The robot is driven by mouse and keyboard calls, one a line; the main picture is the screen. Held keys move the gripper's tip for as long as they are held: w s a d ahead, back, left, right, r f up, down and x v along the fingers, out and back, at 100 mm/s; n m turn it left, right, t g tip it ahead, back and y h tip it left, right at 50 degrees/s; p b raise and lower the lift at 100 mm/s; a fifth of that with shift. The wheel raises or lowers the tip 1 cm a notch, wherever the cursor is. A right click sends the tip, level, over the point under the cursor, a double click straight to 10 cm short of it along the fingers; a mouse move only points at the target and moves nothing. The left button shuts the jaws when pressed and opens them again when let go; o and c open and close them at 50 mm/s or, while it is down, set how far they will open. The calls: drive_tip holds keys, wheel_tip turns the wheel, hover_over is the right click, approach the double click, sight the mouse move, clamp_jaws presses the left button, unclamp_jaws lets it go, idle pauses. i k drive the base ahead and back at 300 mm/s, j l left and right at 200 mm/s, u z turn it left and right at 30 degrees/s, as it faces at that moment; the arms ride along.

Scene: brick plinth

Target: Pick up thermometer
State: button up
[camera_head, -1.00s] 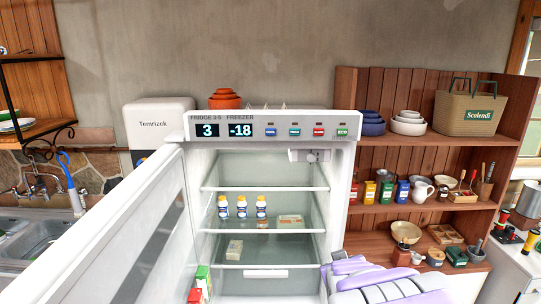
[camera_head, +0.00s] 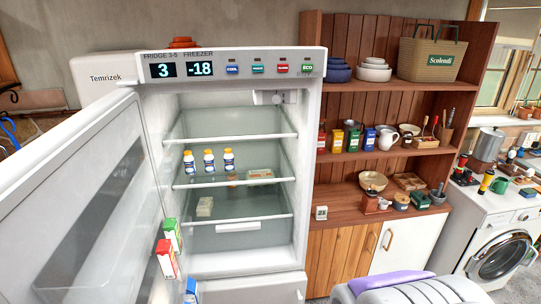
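A small white box-shaped device with a greyish display, which looks like the thermometer (camera_head: 321,212), stands upright at the left front end of the wooden shelf unit's counter (camera_head: 345,204). It is just right of the open fridge. My gripper is not in view.
The fridge door (camera_head: 75,205) stands wide open at the left, with cartons (camera_head: 166,258) in its racks. White bottles (camera_head: 209,161) stand on a fridge shelf (camera_head: 250,178). Bowls (camera_head: 373,181) and jars share the wooden unit. A washing machine (camera_head: 500,255) is at the right.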

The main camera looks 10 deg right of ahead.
sight(321, 212)
drive_tip(key=i+l+z, duration=1.05)
